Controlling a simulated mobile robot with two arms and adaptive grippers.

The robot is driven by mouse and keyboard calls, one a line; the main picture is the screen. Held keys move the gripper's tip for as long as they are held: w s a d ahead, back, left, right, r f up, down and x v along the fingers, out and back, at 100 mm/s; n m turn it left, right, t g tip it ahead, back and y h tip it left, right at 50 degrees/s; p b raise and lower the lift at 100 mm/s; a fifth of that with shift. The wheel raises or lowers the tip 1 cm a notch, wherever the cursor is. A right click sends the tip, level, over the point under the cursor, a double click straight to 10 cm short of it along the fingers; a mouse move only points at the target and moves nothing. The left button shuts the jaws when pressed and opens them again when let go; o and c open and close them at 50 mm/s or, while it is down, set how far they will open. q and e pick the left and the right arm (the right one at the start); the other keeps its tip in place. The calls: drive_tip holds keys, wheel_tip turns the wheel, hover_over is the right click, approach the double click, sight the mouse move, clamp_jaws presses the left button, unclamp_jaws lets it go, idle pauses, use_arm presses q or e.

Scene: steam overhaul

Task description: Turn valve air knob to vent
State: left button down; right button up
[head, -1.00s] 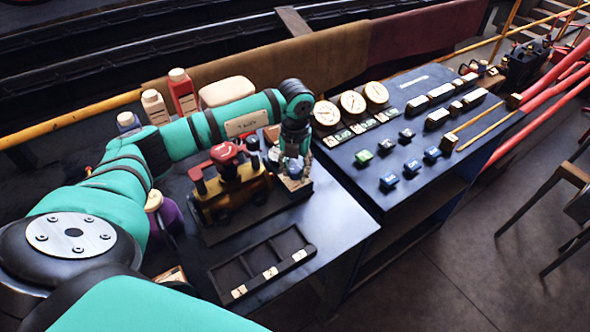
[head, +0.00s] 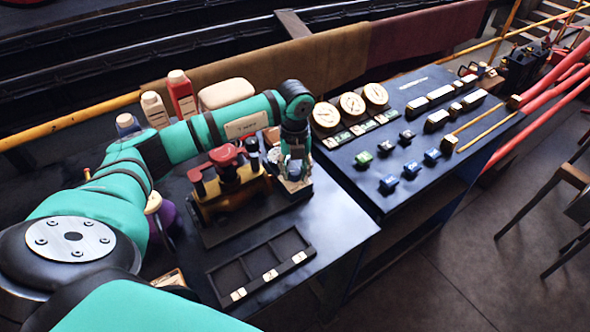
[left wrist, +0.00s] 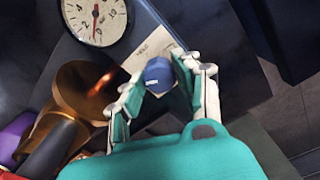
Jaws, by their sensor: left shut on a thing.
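The valve air knob (left wrist: 159,76) is blue with a small white mark on top. It shows in the left wrist view between the fingers of my left gripper (left wrist: 157,88), which is shut on it. A pale label plate (left wrist: 148,46) with dark lettering lies just beyond the knob. In the head view my left gripper (head: 294,172) points down at the right end of the dark base that carries a brass and red model engine. There the gripper hides most of the knob. My right gripper is in neither view.
The brass and red engine (head: 228,185) stands left of the gripper. A dial gauge (left wrist: 97,18) is close by. A compartment tray (head: 262,266) lies in front. To the right, a dark panel (head: 385,200) carries dials and several coloured blocks. Bottles (head: 181,92) stand behind my arm.

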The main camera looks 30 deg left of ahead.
sight(295, 172)
use_arm(q)
drive_tip(key=c, duration=0.9)
unclamp_jaws()
drive_tip(key=shift+c, duration=0.2)
wheel_tip(295, 172, up, 12)
